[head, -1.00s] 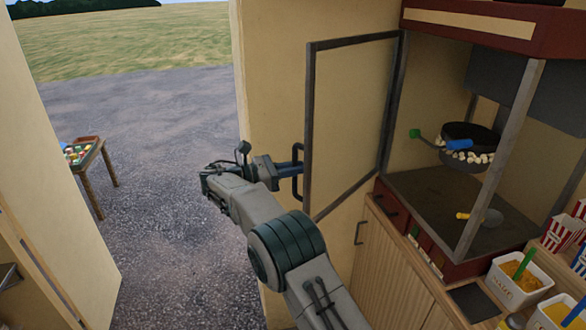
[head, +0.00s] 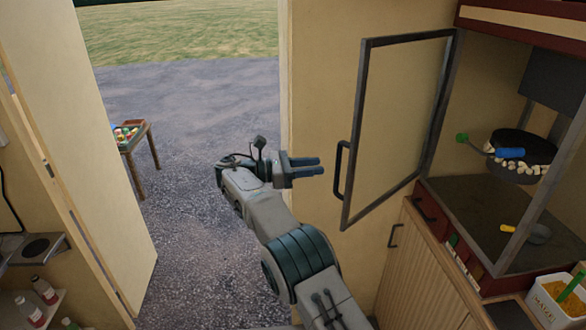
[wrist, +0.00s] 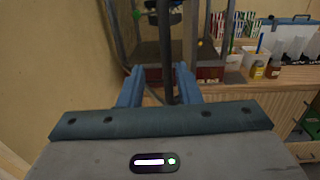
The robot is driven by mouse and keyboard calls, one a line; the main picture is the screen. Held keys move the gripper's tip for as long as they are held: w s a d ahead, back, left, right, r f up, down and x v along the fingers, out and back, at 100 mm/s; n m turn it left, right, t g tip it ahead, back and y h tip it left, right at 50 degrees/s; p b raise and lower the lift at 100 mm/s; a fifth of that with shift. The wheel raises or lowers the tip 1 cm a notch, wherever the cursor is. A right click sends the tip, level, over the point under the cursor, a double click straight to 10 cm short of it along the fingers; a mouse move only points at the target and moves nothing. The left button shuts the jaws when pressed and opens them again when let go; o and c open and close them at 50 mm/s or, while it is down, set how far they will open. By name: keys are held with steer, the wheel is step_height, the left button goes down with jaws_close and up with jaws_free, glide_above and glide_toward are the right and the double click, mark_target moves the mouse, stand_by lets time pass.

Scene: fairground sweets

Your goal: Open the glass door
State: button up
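The glass door (head: 400,125) of the popcorn cabinet (head: 475,215) stands swung wide open, with a dark frame and a dark bar handle (head: 340,170) on its free edge. My gripper (head: 320,167) is left of the handle, apart from it, with its two blue fingers parted and nothing between them. In the wrist view my gripper's fingers (wrist: 158,75) are spread, and a dark upright bar, probably the handle (wrist: 168,85), shows beyond them. Inside the cabinet is a dark kettle (head: 525,150) with popcorn.
A wooden counter (head: 415,265) with drawers stands below the cabinet. A white tub of yellow maize (head: 545,305) is at its right. An open doorway shows gravel (head: 200,100) and a small table with a tray (head: 140,135). A shelf with bottles (head: 45,290) is at lower left.

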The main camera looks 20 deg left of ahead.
steer(key=shift+v, duration=2.65)
steer(key=shift+s, duration=0.1)
